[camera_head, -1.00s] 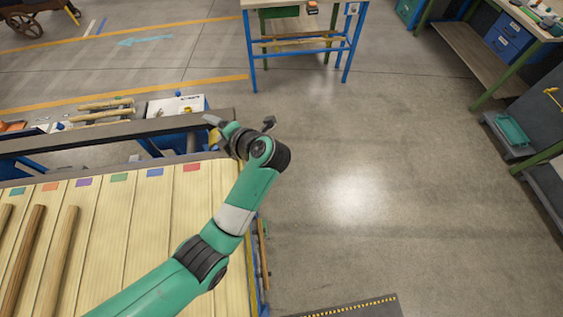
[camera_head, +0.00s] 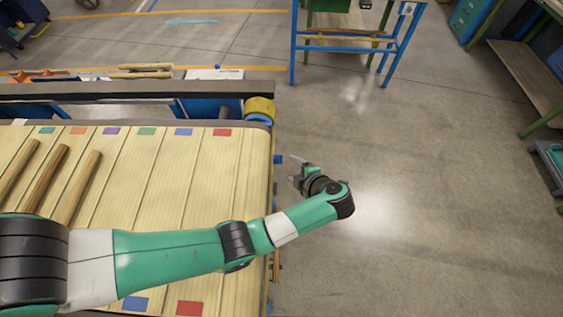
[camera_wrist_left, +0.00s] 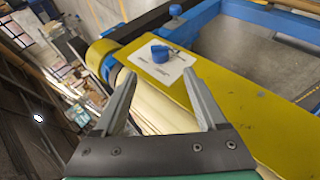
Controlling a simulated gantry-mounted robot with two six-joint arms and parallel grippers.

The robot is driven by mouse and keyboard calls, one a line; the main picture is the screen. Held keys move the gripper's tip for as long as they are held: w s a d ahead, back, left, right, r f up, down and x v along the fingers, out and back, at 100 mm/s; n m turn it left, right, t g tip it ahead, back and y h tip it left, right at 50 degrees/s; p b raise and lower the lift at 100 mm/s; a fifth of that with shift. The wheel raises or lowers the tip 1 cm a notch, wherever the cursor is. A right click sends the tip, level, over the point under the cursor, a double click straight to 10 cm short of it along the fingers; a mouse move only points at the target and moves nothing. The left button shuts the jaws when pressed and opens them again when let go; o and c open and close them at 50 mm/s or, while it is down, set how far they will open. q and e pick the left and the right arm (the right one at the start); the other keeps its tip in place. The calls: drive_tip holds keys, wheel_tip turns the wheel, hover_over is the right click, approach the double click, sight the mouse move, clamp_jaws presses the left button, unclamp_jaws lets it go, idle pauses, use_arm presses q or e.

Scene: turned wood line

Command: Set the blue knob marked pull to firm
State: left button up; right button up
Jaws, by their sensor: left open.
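In the left wrist view a blue round knob (camera_wrist_left: 160,53) sits on a white plate (camera_wrist_left: 163,66) with small print too small to read. The plate is on a yellow frame (camera_wrist_left: 235,120). My left gripper (camera_wrist_left: 160,74) is open and empty, its two fingers pointing toward the plate, with the knob seen between and beyond their tips. In the head view my left gripper (camera_head: 292,169) is off the right side of the belt table. A small blue part (camera_head: 279,159) juts from that side close to the fingertips; I cannot tell if it is the same knob.
A second blue knob-like part (camera_wrist_left: 175,10) stands farther along in the wrist view. The slatted belt (camera_head: 215,165) carries several wooden rods (camera_head: 45,180) at left. A blue-framed bench (camera_head: 345,40) stands at the back. The floor (camera_head: 430,200) to the right is clear.

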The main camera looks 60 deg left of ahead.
sight(279, 159)
use_arm(q)
drive_tip(key=b+x, duration=0.3)
drive_tip(key=x, duration=0.8)
drive_tip(key=shift+a+f, duration=0.15)
drive_tip(key=shift+a, duration=0.05)
clamp_jaws()
